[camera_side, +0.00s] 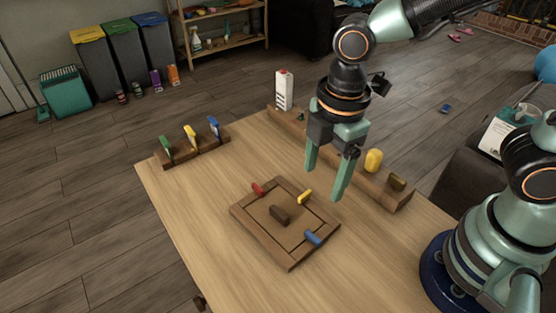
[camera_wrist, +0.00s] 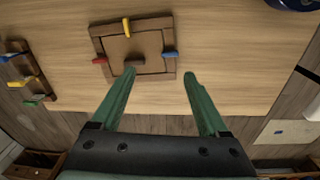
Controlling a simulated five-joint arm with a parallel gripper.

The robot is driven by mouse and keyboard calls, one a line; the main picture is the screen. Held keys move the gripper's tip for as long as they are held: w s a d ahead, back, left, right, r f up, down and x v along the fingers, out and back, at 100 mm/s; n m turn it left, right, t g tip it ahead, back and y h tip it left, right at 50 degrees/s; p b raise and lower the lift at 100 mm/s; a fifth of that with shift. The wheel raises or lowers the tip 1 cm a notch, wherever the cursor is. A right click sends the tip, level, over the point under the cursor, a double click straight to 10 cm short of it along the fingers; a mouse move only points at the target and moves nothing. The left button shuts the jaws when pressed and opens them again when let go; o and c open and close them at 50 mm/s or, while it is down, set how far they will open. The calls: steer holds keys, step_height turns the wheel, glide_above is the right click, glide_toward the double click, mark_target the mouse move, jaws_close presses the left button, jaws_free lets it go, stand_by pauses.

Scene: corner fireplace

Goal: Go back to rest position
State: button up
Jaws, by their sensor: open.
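My gripper (camera_side: 330,172) is open and empty, with its green fingers apart and pointing down above the table. In the wrist view my gripper (camera_wrist: 158,75) also shows nothing between its fingers. A square wooden board (camera_side: 289,259) lies on the table (camera_side: 215,256) below and to the left of the fingers in the side view. It carries a red piece (camera_side: 257,189), a yellow piece (camera_side: 305,197), a blue piece (camera_side: 313,239) and a brown block (camera_side: 279,213) in its middle. The board (camera_wrist: 106,45) also shows in the wrist view, partly covered by the left finger.
A wooden rack (camera_side: 193,154) with green, yellow and blue pieces stands at the table's left edge. A wooden strip (camera_side: 365,186) along the far right edge bears a white box (camera_side: 284,90) and a yellow object (camera_side: 373,160). The table's front part is clear.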

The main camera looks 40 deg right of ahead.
steer(key=w+d+r+m+t, duration=0.1)
steer(key=d+r+m, duration=0.3)
steer(key=d+m, duration=0.4)
steer(key=w+d+r+m+t, duration=0.2)
steer(key=d+r+m+t, duration=0.2)
steer(key=d+m, duration=0.4)
steer(key=shift+r+m, duration=0.4)
steer(key=shift+r, duration=0.2)
